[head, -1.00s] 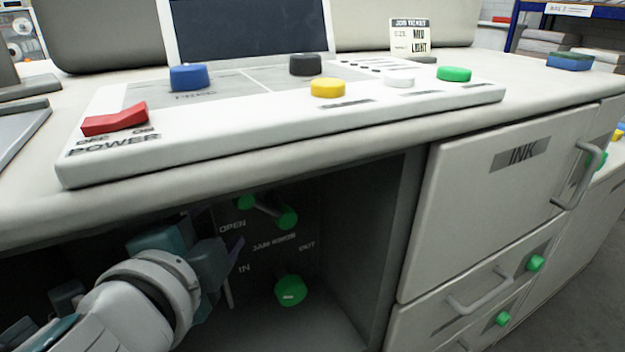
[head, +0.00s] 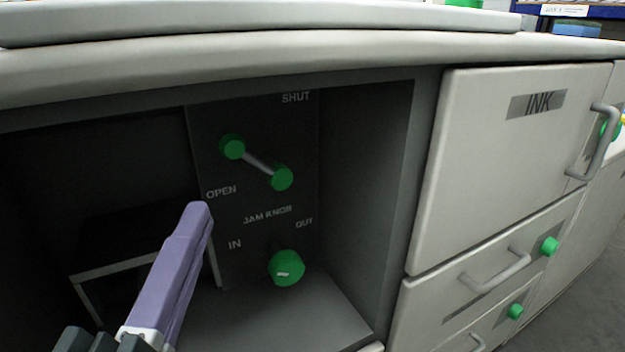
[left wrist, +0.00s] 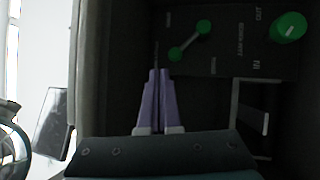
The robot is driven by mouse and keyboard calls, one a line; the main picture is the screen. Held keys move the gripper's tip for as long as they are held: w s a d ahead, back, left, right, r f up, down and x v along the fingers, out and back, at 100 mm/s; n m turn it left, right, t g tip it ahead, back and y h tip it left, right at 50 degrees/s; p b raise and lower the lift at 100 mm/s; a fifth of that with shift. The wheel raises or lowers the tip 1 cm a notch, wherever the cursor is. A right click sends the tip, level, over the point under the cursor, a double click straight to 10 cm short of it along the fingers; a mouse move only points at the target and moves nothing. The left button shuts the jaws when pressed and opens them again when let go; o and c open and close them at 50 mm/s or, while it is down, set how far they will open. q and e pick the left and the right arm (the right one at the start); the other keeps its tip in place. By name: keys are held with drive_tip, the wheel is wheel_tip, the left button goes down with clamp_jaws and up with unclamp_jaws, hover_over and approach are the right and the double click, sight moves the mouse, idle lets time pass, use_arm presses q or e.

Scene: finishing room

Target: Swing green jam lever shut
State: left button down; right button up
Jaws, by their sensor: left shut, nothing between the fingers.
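The green jam lever (head: 258,165) is a grey bar with a round green knob at each end. It slants down to the right on the dark panel inside the open cabinet bay, between the words OPEN and SHUT. In the left wrist view the lever (left wrist: 189,40) lies just ahead and to the right of the fingertips. My left gripper (head: 198,208) has purple fingers pressed together with nothing between them. It points up into the bay, below and left of the lever, apart from it in the head view. It also shows in the left wrist view (left wrist: 158,72). My right gripper is not in view.
A round green jam knob (head: 286,268) sits below the lever by IN and OUT. A thin grey frame (head: 118,269) stands at the bay's left. The bay's right wall and the counter edge (head: 300,62) bound the opening. The ink door (head: 520,170) and drawers are closed.

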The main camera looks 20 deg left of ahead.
sight(258, 163)
use_arm(q)
wheel_tip(258, 163, down, 3)
drive_tip(key=s+a+n+g+y, duration=0.2)
drive_tip(key=n, duration=0.3)
drive_tip(key=d+x, duration=0.1)
drive_tip(key=x, duration=1.2)
drive_tip(key=shift+w+d+r+p, duration=0.3)
drive_tip(key=shift+w+p, duration=0.05)
drive_tip(key=shift+w, duration=0.1)
drive_tip(key=shift+r, duration=0.1)
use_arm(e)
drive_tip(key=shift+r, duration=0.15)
